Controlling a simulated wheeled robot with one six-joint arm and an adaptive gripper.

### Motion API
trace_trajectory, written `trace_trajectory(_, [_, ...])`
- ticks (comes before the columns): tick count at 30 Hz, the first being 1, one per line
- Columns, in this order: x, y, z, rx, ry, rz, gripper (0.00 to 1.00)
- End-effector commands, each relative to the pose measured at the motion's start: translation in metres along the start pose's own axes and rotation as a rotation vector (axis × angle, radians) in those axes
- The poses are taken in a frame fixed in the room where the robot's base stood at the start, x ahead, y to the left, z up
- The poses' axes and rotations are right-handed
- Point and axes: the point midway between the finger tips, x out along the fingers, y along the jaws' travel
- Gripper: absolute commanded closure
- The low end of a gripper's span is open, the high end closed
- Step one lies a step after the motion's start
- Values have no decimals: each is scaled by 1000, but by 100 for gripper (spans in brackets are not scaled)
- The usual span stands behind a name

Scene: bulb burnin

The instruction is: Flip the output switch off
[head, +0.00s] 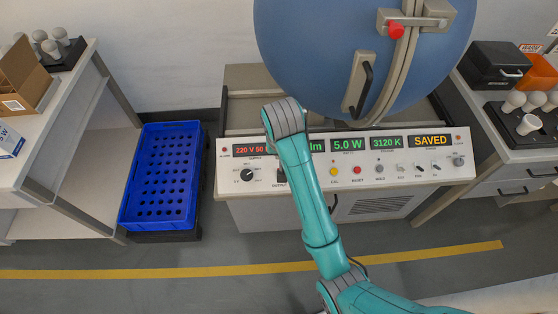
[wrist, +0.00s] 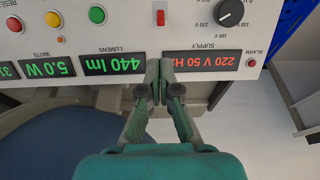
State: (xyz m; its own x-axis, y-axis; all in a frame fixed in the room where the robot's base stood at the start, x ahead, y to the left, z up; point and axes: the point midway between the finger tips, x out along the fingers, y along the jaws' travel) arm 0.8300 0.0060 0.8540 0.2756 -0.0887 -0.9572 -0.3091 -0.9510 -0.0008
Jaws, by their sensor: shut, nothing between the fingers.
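In the head view an "OUTPUT" label (head: 281,184) shows beside my arm, which hides much of that area. My gripper (wrist: 157,66) is shut and empty. Its fingertips are at the panel between the supply display (wrist: 202,60) and the lumens display (wrist: 115,64), in line with the switch in the wrist view. Contact with the panel cannot be told. My arm hides the gripper in the head view.
A black rotary knob (wrist: 229,13) and a green button (wrist: 97,15) flank the switch. The display (head: 430,142) reads SAVED. A large blue sphere with a handle (head: 365,88) stands behind the panel. A blue crate (head: 127,211) sits left. Side tables flank the bench.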

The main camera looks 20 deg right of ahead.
Motion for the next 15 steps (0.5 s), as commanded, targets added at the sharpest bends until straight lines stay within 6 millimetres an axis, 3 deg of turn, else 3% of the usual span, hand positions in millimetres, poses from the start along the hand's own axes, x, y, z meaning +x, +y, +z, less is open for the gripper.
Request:
trace_trajectory(8, [5, 0, 0, 0, -1, 0, 100])
trace_trajectory(15, [39, 0, 1, 0, -8, 2, 100])
